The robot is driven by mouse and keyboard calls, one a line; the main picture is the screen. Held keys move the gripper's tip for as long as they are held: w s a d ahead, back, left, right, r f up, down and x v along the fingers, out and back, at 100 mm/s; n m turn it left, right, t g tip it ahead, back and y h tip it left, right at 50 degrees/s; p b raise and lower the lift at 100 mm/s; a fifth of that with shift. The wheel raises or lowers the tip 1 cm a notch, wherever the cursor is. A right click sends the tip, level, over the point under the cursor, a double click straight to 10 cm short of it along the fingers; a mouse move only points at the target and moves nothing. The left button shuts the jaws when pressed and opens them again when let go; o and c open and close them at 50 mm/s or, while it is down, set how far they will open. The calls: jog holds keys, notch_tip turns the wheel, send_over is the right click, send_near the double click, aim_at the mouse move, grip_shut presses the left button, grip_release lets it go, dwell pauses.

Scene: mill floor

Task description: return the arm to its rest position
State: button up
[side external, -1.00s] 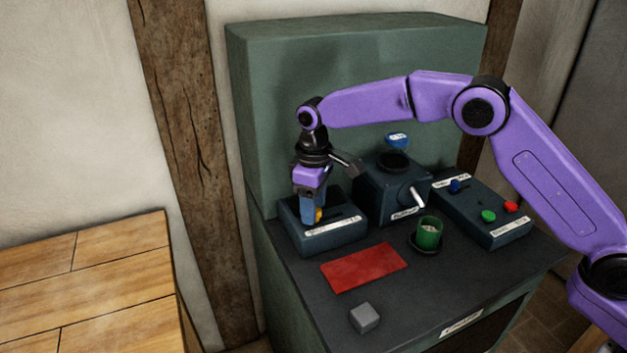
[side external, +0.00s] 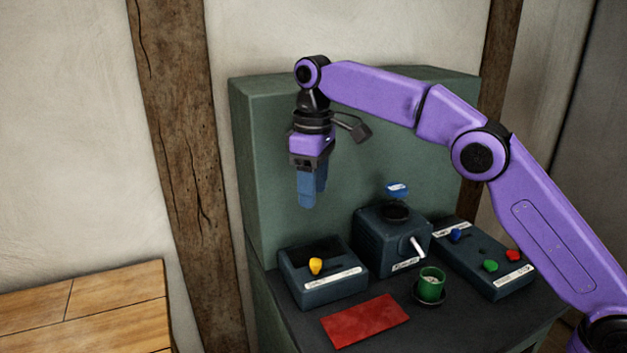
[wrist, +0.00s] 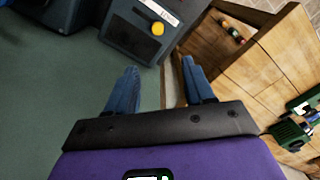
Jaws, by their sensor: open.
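My purple arm (side external: 375,90) is raised over the green cabinet, with its elbow to the right. My gripper (side external: 311,203) points down with its blue fingers apart and nothing between them. It hangs in the air above the dark box (side external: 325,287) with the yellow knob (side external: 316,266), clear of both. In the wrist view, the two blue fingers (wrist: 161,65) are spread and empty. The yellow knob (wrist: 157,28) shows ahead of them on its box.
A dark mill box (side external: 385,243) with a white crank stands right of the knob box. A switch box (side external: 487,262), a green cup (side external: 431,286) and a red mat (side external: 365,320) share the worktop. The tall green back panel (side external: 390,150) is behind. A wooden table (side external: 90,310) stands left.

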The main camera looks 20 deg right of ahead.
jog(key=shift+r, duration=0.4)
dwell(0.3)
jog(key=s+d+f+n, duration=0.1)
jog(key=s+d, duration=0.2)
jog(key=s, duration=0.6)
jog(key=s+d+f+n, duration=0.1)
jog(key=s+d, duration=0.3)
jog(key=s, duration=0.6)
jog(key=s+d+f, duration=0.4)
jog(key=s+d, duration=0.4)
jog(key=s, duration=0.2)
jog(key=s+d+f+n, duration=0.1)
jog(key=s+d+f, duration=0.4)
jog(key=s+d, duration=0.3)
jog(key=shift+s+d+n, duration=0.15)
jog(key=shift+s+n, duration=0.15)
jog(key=shift+s, duration=0.55)
